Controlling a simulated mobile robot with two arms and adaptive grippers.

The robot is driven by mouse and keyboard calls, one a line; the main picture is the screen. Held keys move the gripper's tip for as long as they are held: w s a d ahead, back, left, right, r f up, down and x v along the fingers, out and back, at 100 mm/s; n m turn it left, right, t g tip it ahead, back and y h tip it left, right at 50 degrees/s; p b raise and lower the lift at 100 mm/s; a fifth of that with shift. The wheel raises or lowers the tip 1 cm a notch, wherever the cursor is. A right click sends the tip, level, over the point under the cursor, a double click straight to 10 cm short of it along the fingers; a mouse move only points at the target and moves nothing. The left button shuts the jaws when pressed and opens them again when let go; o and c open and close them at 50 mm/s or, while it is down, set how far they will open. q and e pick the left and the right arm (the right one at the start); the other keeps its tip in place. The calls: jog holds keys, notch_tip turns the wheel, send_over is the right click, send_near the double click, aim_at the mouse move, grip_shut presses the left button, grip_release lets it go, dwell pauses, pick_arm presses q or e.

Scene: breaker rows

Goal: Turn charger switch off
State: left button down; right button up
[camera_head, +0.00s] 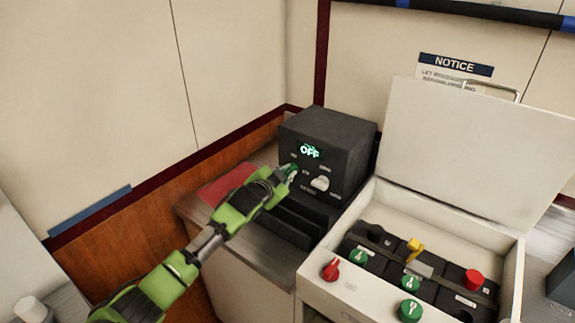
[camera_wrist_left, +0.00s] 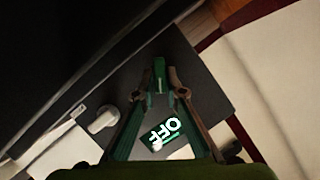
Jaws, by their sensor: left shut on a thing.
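The charger (camera_head: 345,142) is a dark grey box in the corner, and its green display reads OFF. The display also shows in the left wrist view (camera_wrist_left: 165,132), tilted. My left gripper (camera_head: 289,172) reaches the charger's front face, left of and below the display. In the left wrist view my left gripper (camera_wrist_left: 166,88) has its fingers closed together on the charger switch, a small part at the panel's left side. The fingers mostly hide the switch, so its exact angle is unclear. A white knob (camera_head: 320,183) sits to the right on the same face. My right gripper is not in view.
An open white case (camera_head: 316,290) with its lid raised stands to the right. It holds batteries with green and red knobs (camera_head: 330,270) and a yellow part (camera_head: 415,246). A red flat item (camera_head: 222,186) lies left of the charger. Walls close off the corner behind.

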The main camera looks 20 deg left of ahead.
pick_arm(q)
jog(key=shift+a+r+n+h+p, duration=0.1)
jog(key=shift+r+n+h+p, duration=0.2)
jog(key=shift+n+p, duration=0.3)
jog(key=shift+w+a+f+n+g+h, duration=0.1)
jog(key=shift+f+n+g+h, duration=0.1)
jog(key=shift+n+g+h, duration=0.3)
jog(key=shift+n+h+b, duration=0.3)
jog(key=shift+n+b, duration=0.4)
jog(key=shift+n, duration=0.1)
jog(key=shift+n+h+b, duration=0.3)
jog(key=shift+n+b, duration=0.1)
jog(key=shift+b, duration=0.1)
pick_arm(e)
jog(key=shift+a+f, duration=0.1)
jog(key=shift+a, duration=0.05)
pick_arm(q)
jog(key=c, duration=2.1)
grip_release()
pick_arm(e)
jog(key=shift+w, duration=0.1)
